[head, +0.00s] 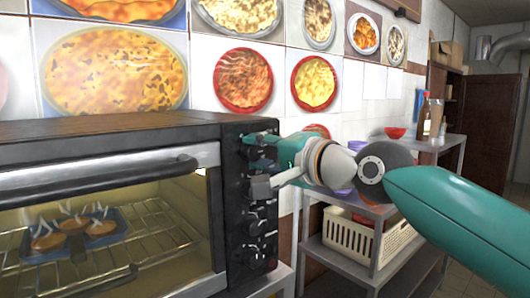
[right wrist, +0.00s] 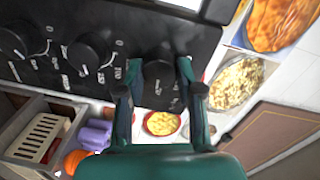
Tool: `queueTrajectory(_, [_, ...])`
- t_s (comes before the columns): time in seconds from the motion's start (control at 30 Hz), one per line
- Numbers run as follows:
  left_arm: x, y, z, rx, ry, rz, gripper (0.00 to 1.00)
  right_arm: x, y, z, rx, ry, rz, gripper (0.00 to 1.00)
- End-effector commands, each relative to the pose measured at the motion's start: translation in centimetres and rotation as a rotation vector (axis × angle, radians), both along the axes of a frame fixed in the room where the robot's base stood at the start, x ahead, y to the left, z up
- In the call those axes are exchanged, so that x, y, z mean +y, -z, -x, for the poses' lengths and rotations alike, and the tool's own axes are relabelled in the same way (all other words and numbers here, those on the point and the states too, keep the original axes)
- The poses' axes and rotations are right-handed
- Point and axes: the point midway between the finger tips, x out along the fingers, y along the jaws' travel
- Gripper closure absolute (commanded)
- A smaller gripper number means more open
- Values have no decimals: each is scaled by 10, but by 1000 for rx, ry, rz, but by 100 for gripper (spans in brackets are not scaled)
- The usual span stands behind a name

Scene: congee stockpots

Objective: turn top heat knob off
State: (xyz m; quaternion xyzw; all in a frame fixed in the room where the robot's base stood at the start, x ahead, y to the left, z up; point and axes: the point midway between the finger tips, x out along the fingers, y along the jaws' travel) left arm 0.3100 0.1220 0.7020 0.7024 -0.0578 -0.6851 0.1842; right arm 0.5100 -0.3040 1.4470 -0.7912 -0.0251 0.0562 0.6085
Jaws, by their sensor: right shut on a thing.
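A black toaster oven (head: 110,140) stands at the left in the head view, with a dark control panel (head: 232,225) on its right side. My right gripper (head: 262,163) is at the upper part of this panel, its fingers pointing left. In the right wrist view, my right gripper (right wrist: 158,82) is shut on the top heat knob (right wrist: 158,72), one finger on each side of it. Two more black knobs, the middle one (right wrist: 90,50) and the lower one (right wrist: 22,38), sit in a row to the left. The fingers partly hide the top knob's markings. My left gripper is out of view.
A metal shelf (head: 350,262) with a white basket (head: 345,240) stands right of the oven. Food pictures (head: 243,82) cover the tiled wall behind.

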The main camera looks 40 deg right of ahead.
Motion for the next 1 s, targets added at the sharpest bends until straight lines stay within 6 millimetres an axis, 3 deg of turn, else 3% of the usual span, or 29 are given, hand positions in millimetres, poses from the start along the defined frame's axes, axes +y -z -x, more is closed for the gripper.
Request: queueTrajectory(1.0, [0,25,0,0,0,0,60,5,11,-3,-60,-12,965,99])
